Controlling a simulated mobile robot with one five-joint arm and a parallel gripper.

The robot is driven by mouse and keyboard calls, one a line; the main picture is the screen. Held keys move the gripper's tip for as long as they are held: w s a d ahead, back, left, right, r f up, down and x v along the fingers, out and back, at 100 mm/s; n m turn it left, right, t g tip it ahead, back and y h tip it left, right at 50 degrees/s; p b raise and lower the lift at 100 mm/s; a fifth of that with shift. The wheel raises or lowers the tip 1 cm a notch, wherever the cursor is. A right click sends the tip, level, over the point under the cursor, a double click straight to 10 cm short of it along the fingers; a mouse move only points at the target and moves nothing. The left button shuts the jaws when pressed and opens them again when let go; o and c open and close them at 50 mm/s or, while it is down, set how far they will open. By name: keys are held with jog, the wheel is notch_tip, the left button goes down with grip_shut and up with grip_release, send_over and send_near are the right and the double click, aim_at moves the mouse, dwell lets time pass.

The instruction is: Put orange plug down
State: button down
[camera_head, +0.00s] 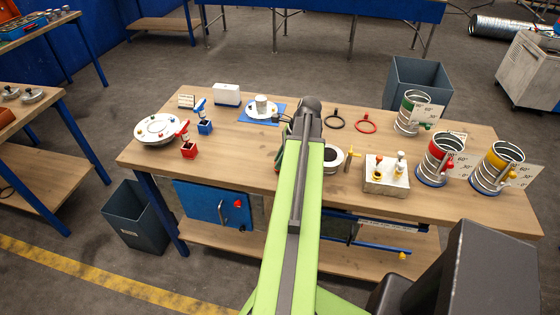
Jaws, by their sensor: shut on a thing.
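My green arm runs up the middle of the picture, and its dark wrist end (308,104) is over the back middle of the wooden workbench (240,160). The jaws are hidden behind the arm, and so is anything between them. I cannot make out an orange plug anywhere in view; it may be hidden. A yellow-orange T-shaped piece (353,156) stands right of the arm.
Three spiral duct pieces with coloured bands, green (411,124), red (434,170) and yellow (490,178), stand at the right. The left-centre bench top is clear.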

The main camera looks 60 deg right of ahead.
jog(key=c, duration=1.3)
grip_release()
jog(key=shift+f, duration=0.1)
jog(key=shift+r+p, duration=0.55)
jog(key=shift+p, duration=0.05)
jog(key=p+v, duration=1)
jog(key=v, duration=0.1)
jog(key=shift+s+r, duration=0.15)
